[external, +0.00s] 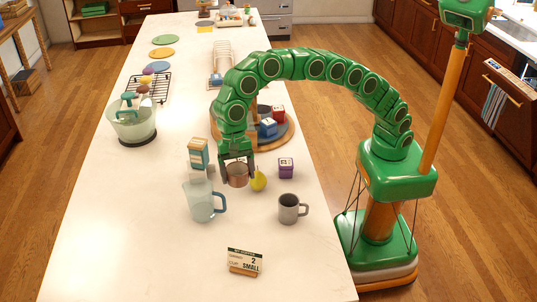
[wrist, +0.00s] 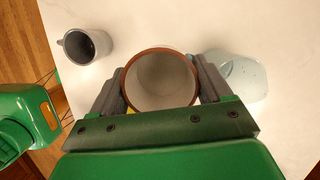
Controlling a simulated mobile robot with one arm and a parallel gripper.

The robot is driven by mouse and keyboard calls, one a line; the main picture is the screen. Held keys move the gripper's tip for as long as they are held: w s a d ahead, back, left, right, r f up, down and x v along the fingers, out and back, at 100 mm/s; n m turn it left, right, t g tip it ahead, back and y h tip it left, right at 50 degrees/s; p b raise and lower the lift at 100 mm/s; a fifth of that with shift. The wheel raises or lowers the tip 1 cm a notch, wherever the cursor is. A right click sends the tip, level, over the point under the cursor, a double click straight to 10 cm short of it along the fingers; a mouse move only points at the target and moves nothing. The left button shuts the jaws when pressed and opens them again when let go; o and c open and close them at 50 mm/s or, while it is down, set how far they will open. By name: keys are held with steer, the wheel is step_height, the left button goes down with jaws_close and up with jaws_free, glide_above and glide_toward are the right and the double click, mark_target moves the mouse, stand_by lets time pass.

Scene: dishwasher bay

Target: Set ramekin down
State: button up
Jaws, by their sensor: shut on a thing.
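The ramekin (external: 237,174) is a small round cup, reddish-brown outside. In the wrist view the ramekin (wrist: 161,82) shows a brown rim and a pale, empty inside. My gripper (external: 238,178) points down and is shut on the ramekin, with one finger on each side of it. In the wrist view my gripper (wrist: 160,90) spans the cup's width. The ramekin is upright over the white counter (external: 150,240); I cannot tell whether its base touches the counter.
A glass pitcher (external: 203,201) with a blue handle stands close at the left. A grey mug (external: 290,209), yellow pear (external: 259,181) and purple box (external: 286,167) are at the right. A patterned box (external: 198,153) stands behind. A sign (external: 244,261) stands in front, with bare counter around it.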

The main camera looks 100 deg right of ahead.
steer(key=s+a+f+n, duration=0.1)
steer(key=s+a+n, duration=0.1)
steer(key=s+a, duration=0.5)
steer(key=s+a+f+n+g+h, duration=0.1)
steer(key=s+a+n, duration=0.2)
steer(key=s, duration=0.8)
steer(key=s+a+f+n, duration=0.1)
steer(key=s+a+n, duration=0.1)
steer(key=s+a, duration=0.5)
glide_above(310, 276)
steer(key=d, duration=0.2)
steer(key=shift+g, duration=0.3)
step_height(310, 276, down, 9)
steer(key=shift+a+r, duration=0.1)
steer(key=shift+a, duration=0.05)
steer(key=shift+w+a+f, duration=0.2)
steer(key=shift+a+f, duration=0.05)
steer(key=shift+f, duration=0.2)
steer(key=shift+w+a+f, duration=0.2)
steer(key=shift+a+f, duration=0.05)
steer(key=shift+f, duration=1.6)
steer(key=shift+f, duration=0.15)
steer(key=o, duration=1.1)
